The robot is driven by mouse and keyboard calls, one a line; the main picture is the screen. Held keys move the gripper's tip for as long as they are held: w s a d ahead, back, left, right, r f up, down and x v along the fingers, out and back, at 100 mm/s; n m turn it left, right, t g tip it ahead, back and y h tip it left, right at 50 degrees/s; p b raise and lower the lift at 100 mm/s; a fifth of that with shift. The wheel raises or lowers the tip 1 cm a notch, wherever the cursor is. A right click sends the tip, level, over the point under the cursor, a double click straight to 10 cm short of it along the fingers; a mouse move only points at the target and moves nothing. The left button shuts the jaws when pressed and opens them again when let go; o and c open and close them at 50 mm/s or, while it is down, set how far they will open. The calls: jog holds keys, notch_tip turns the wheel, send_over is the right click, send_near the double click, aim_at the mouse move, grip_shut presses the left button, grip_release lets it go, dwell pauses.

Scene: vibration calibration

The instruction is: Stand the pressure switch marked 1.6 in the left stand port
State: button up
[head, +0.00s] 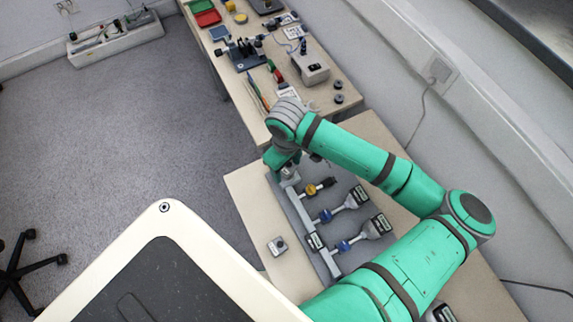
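My gripper (288,172) is at the far end of a grey stand (320,258) on the near table, pointing down. My wrist covers most of it, so I cannot see its fingers or whether it holds anything. The stand has a long bar with fittings. A dark device with a yellow collar (320,187) lies beside the bar. Two grey devices with blue collars, an upper one (345,205) and a lower one (370,231), lie further along. No 1.6 marking is readable, and I cannot tell which device is the pressure switch or which port is the left one.
A small grey box (277,245) sits left of the stand on the near table (247,190). A back bench (248,97) carries trays, tools and a grey instrument (311,68). My green arm passes over the table's right side. The table's left strip is mostly clear.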

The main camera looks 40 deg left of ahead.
notch_tip(320, 180, up, 11)
dwell(0.6)
jog(key=shift+f, duration=0.1)
